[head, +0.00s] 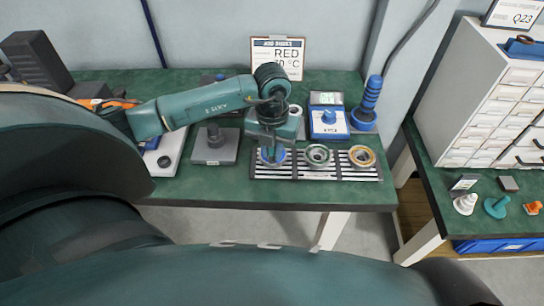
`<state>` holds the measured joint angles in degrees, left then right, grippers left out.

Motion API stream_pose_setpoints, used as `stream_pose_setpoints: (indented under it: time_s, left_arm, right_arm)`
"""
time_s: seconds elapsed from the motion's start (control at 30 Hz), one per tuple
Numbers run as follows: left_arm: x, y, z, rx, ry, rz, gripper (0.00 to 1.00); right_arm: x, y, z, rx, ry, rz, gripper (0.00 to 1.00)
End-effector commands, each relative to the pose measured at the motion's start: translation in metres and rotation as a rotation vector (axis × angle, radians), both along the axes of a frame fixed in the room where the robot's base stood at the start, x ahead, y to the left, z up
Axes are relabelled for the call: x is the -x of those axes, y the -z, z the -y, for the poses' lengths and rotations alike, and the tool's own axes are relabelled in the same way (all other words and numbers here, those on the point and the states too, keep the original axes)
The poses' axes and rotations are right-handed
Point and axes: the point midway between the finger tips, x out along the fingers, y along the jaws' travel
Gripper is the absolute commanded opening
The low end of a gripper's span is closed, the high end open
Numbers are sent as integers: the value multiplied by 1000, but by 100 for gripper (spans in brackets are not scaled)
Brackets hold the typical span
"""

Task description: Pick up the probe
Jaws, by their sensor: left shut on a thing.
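My left gripper (272,152) reaches down over the left end of the slotted rack on the green bench. It is shut on a small blue round piece (265,159) at rack level; the fingers hide much of it, and I cannot tell whether it is lifted. A blue ribbed handle (371,92) stands upright in a round blue base (362,121) at the back right of the bench, with a dark cable above it. It looks like the probe and is apart from my gripper. My right gripper is not in view.
The slotted rack (332,178) also holds a grey ring (318,155) and a gold ring (362,156). A blue-and-white device (327,126) stands behind it. A grey block with a post (215,145) is to the left. A clipboard (277,57) leans at the wall. White drawers (492,100) stand right.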

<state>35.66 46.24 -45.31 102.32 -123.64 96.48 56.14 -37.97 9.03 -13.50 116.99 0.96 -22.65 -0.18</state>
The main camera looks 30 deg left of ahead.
Motion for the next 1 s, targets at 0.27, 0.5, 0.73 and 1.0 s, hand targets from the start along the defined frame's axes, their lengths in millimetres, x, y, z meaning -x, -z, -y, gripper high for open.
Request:
stream_pose_setpoints:
  time_s: [0.27, 0.5, 0.73, 1.0]
  left_arm:
    - [-1, -3, 0, 0, 0, 2, 0]
    - [-2, -39, 0, 0, 0, 7, 0]
    - [-1, -82, 0, 0, 0, 5, 0]
    - [0, -101, 0, 1, 0, 1, 0]
  right_arm:
    - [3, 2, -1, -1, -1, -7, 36]
    - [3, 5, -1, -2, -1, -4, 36]
    - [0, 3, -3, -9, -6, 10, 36]
    - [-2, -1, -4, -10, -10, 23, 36]
